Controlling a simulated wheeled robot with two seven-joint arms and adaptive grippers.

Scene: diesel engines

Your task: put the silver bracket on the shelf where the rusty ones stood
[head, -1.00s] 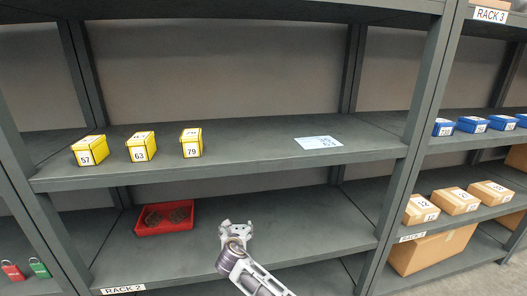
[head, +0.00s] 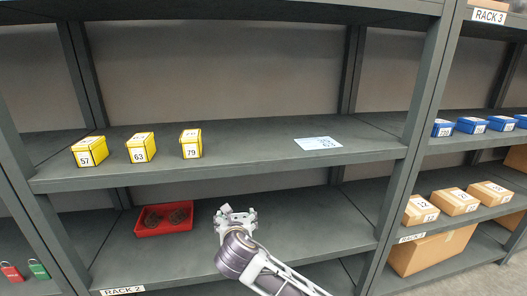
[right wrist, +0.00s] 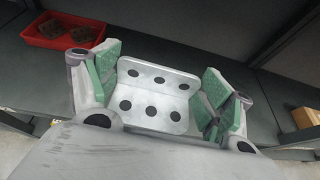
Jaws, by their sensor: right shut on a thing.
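My right gripper (head: 236,216) is in front of the lower shelf (head: 310,224), right of the red tray. In the right wrist view, its green-padded fingers are shut on the silver bracket (right wrist: 155,92), an angled plate with several dark holes. In the head view the bracket (head: 224,210) shows small at the fingertips. I cannot tell whether it touches the shelf. Two rusty brown parts (head: 177,215) lie in the red tray (head: 163,231) on the lower shelf. A pale printed card (head: 318,143) lies on the right of the upper shelf (head: 250,150). My left gripper is out of view.
Three yellow numbered boxes (head: 140,148) stand on the upper shelf's left. The shelf between them and the card is clear. A grey upright (head: 415,130) separates this rack from one with blue boxes (head: 471,125) and brown boxes (head: 454,200).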

